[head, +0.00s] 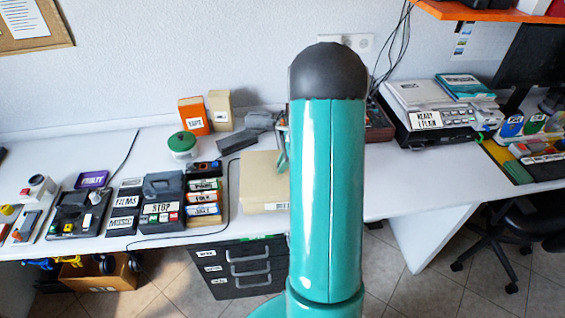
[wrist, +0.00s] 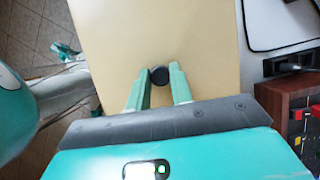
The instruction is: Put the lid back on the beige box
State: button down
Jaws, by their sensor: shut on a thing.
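The beige box (head: 258,182) sits near the front edge of the white desk in the head view, with a white label on its front. My arm hides its right part. In the wrist view a flat beige lid (wrist: 205,45) fills the middle, with a round black knob (wrist: 159,75) on it. My gripper (wrist: 160,82) is shut on the knob, one teal finger on each side. My arm mostly hides the gripper in the head view. I cannot tell whether the lid rests on the box or is held just above it.
Behind are a green-lidded pot (head: 183,146) and an orange carton (head: 194,115). A brown case (wrist: 288,105) lies to the right in the wrist view.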

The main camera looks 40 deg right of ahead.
jog(key=c, duration=0.7)
grip_release()
jog(key=shift+r, duration=0.15)
jog(key=shift+r, duration=3.4)
grip_shut()
jog(key=shift+f, duration=0.15)
